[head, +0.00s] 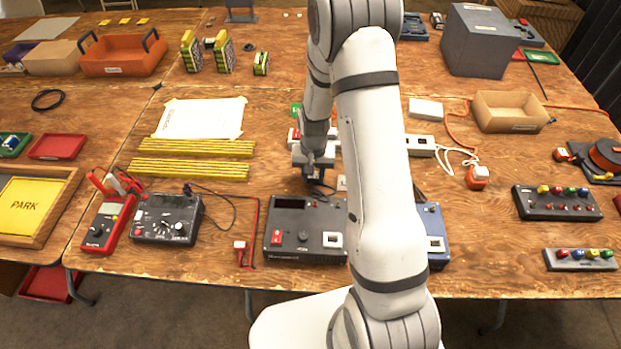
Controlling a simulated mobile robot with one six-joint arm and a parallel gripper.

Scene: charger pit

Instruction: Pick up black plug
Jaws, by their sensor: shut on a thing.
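My gripper (316,178) points down just behind the black charger box (292,248), near the middle of the table. It is shut on a small dark thing, which looks like the black plug. The jaws and my arm hide most of it, so its outline is not clear. A thin dark cord shows near the jaws. I cannot tell whether the plug touches the table or a socket. A white power strip (420,145) lies behind, partly hidden by my arm.
A blue box (435,236) stands right of the black box, partly behind my arm. A multimeter (107,224) and a black meter box (166,219) stand at left. Yellow rulers (192,169) lie behind them. A cardboard tray (510,112) and white-orange plug (478,176) are at right.

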